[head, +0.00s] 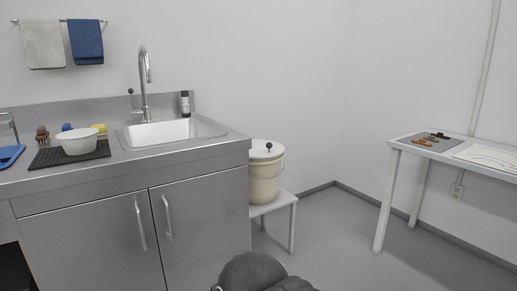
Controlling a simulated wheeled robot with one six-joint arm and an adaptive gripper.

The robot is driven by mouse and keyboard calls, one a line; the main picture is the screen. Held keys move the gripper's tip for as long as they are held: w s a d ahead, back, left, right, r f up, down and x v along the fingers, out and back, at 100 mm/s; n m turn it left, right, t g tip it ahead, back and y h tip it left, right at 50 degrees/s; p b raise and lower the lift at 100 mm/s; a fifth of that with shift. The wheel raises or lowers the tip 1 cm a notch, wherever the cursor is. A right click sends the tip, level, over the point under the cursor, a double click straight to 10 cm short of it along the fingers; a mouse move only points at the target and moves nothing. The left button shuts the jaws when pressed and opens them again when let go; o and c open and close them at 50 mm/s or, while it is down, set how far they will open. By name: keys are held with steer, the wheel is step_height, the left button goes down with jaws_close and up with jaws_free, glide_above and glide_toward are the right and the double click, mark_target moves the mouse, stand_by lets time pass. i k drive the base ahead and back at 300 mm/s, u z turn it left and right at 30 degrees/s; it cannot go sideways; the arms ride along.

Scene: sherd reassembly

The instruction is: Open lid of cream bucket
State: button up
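The cream bucket (264,187) stands upright on a low white stool, just right of the sink counter. Its pale lid (260,154) sits on top and covers the opening, with a dark round knob (269,146) on it. The counter's end hides part of the bucket's left side. My gripper does not show in the head view. A dark rounded part of my own arm shows at the bottom edge, in front of and below the bucket.
The low white stool (286,200) stands against the wall. The steel sink counter (200,158) bounds the left, with a white bowl (78,142) on a dark mat. A white table (440,153) with sherds stands right. The grey floor between is clear.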

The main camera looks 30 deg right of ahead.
mark_target(262, 149)
steer(key=z, duration=0.65)
steer(key=i, duration=1.2)
steer(key=u, duration=0.5)
